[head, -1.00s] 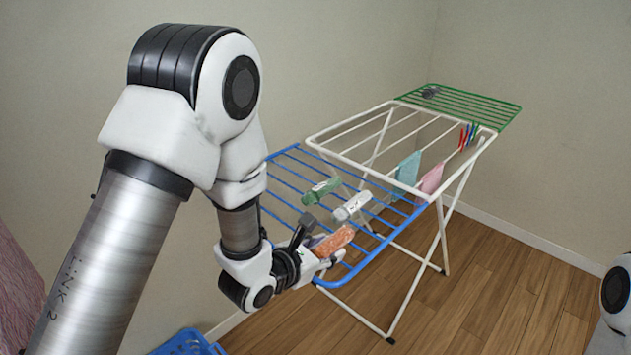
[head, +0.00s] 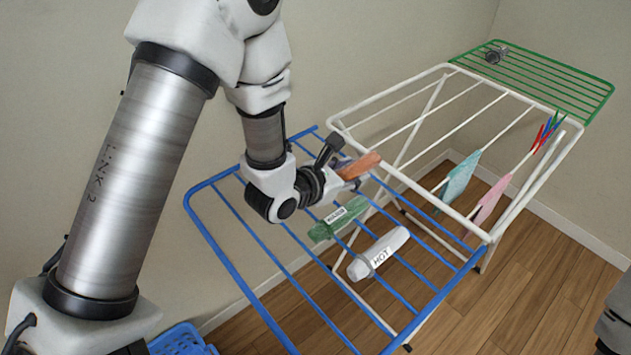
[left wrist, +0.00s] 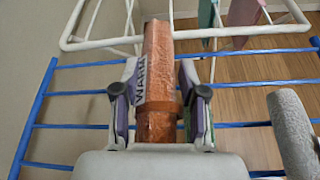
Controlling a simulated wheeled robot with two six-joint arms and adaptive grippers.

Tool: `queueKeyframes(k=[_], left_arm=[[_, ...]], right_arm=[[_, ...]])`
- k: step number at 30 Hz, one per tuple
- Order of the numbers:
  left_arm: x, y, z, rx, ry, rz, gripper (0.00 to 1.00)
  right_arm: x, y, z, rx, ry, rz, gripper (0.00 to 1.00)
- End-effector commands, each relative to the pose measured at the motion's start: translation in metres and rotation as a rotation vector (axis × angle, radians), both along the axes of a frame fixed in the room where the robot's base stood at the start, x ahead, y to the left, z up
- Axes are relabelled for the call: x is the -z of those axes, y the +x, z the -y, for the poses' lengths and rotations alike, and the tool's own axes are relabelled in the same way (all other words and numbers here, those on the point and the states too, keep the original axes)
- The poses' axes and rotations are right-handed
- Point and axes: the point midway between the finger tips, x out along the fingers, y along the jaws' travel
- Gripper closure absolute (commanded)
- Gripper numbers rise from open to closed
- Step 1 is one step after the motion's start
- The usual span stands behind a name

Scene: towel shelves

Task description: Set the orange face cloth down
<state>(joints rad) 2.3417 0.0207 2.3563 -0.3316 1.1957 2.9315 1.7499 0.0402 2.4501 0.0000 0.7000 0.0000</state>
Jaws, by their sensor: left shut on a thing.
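The orange face cloth (head: 362,165) is rolled up and banded, with a label reading "WARM" in the left wrist view (left wrist: 160,60). My left gripper (head: 345,168) is shut on it; in the left wrist view its fingers (left wrist: 158,100) lie on either side of the roll. The cloth is over the blue wing (head: 235,278) of a drying rack, near the white middle section. Whether it touches the bars I cannot tell. My right gripper is out of view.
A green roll (head: 338,218) and a white roll labelled "HOT" (head: 378,253) lie on the blue wing. Teal (head: 461,175) and pink (head: 492,198) cloths hang from the white section (head: 405,90). A dark object (head: 496,54) sits on the green wing (head: 545,80). A blue basket (head: 180,340) stands below.

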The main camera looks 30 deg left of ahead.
Motion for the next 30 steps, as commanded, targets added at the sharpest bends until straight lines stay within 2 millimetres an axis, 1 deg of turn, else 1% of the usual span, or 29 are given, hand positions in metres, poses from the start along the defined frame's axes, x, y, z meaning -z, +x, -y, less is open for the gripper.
queueKeyframes(k=[3, 9, 11, 15, 18, 22, 27, 30], left_arm=[[-0.001, -0.003, -0.026, -0.01, -0.01, 0.0, 0.94], [0.002, -0.008, -0.07, -0.01, -0.01, 0.001, 0.94], [0.002, -0.01, -0.084, -0.009, -0.008, 0.001, 0.94], [0.004, -0.014, -0.117, -0.009, -0.007, 0.002, 0.94], [0.007, -0.016, -0.137, -0.006, -0.005, 0.002, 0.94], [0.016, -0.018, -0.147, -0.001, 0.001, -0.001, 0.94], [0.045, -0.019, -0.147, 0.002, 0.004, -0.003, 0.94], [0.05, -0.018, -0.147, 0.001, 0.001, 0.0, 0.94]], right_arm=[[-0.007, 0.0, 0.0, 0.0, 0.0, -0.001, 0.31], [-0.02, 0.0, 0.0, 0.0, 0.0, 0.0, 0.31], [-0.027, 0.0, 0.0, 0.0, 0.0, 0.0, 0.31], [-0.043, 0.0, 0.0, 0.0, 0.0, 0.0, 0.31], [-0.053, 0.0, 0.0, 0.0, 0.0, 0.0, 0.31], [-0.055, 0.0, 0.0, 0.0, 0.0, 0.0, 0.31], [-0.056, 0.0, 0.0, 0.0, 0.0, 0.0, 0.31], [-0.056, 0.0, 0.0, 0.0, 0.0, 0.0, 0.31]])
